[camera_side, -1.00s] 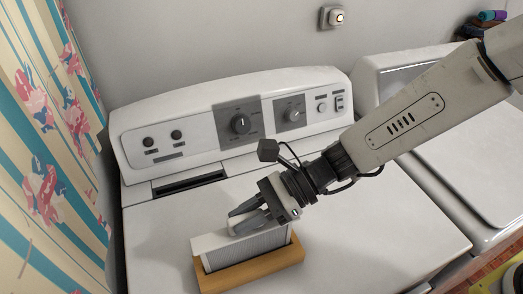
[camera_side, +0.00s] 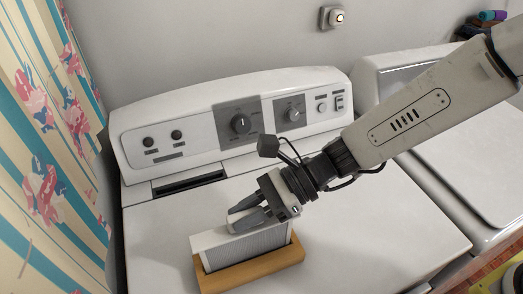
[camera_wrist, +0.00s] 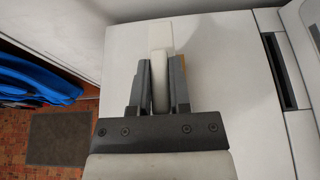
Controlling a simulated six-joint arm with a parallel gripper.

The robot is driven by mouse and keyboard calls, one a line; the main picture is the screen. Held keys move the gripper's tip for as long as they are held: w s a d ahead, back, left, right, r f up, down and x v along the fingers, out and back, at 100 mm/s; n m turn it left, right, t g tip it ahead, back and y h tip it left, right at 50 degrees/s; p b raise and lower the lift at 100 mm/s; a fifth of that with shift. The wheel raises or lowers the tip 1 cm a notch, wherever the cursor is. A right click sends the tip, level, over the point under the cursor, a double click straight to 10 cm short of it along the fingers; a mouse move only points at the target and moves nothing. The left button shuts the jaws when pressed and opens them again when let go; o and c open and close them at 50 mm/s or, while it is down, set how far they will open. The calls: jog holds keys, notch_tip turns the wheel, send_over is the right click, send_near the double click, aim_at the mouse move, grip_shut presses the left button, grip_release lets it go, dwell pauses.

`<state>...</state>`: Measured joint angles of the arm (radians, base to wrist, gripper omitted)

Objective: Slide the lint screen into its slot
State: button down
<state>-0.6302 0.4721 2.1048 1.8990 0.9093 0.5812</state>
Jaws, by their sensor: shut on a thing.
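The lint screen (camera_side: 246,250) is a flat panel with a white top edge and a grey face. It stands upright in a wooden holder (camera_side: 251,273) on top of the white dryer. My gripper (camera_side: 245,219) is shut on the screen's top edge from above. In the wrist view, my gripper (camera_wrist: 160,85) has a finger on each side of the white edge of the lint screen (camera_wrist: 160,37). A little of the wooden holder (camera_wrist: 183,61) shows beside it. The dark slot (camera_side: 189,184) lies in the dryer top behind the holder; it also shows at the right of the wrist view (camera_wrist: 279,70).
The control panel (camera_side: 235,117) with knobs rises behind the slot. A patterned curtain (camera_side: 45,150) hangs at the left. A second white machine (camera_side: 450,150) stands at the right. The dryer top (camera_side: 370,235) is clear right of the holder.

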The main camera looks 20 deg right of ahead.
jog(key=shift+r, duration=0.45)
jog(key=s+d+r, duration=0.9)
jog(key=s+r, duration=0.1)
jog(key=r, duration=0.1)
jog(key=shift+s+d+r, duration=0.15)
jog(key=shift+d, duration=0.1)
dwell(0.7)
